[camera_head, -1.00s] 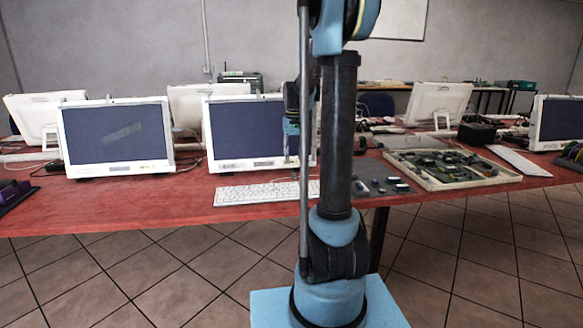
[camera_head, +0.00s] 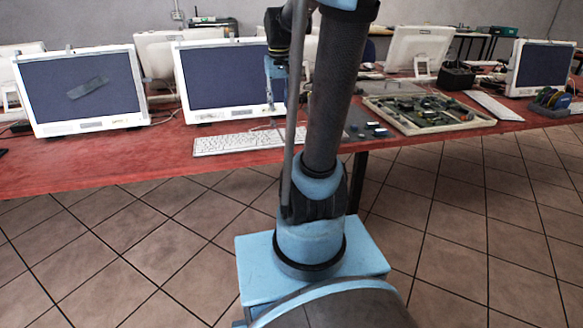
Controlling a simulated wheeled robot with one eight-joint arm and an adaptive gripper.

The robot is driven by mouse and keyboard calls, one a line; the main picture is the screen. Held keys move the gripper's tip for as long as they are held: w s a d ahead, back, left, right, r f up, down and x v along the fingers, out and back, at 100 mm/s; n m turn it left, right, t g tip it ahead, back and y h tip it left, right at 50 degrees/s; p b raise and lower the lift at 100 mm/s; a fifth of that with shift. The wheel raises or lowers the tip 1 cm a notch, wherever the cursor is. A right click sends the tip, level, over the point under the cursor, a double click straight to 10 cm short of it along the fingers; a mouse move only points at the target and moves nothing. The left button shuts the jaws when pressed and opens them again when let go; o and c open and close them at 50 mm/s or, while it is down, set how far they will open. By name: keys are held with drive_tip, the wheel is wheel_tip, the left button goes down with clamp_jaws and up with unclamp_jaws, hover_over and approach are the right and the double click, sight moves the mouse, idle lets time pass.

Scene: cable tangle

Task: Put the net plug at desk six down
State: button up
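My gripper (camera_head: 272,100) hangs in front of the middle monitor (camera_head: 220,80), above the back of the white keyboard (camera_head: 245,141). It is small and partly hidden by my arm, so I cannot see whether its fingers are open or shut. I cannot make out a net plug in it or on the red desk (camera_head: 100,165). No desk number can be read.
Another white monitor (camera_head: 80,90) stands at the left. To the right lie a tray of circuit boards (camera_head: 425,112), a black box (camera_head: 456,76) and coloured spools (camera_head: 550,98). The tiled floor (camera_head: 470,230) in front is clear.

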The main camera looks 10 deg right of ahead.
drive_tip(key=s+f, duration=0.7)
drive_tip(key=s, duration=0.4)
drive_tip(key=s+f+t, duration=0.1)
drive_tip(key=s+f, duration=0.5)
drive_tip(key=s, duration=0.5)
drive_tip(key=shift+s+a+f, duration=0.15)
drive_tip(key=shift+a+f, duration=0.25)
drive_tip(key=shift+o, duration=0.5)
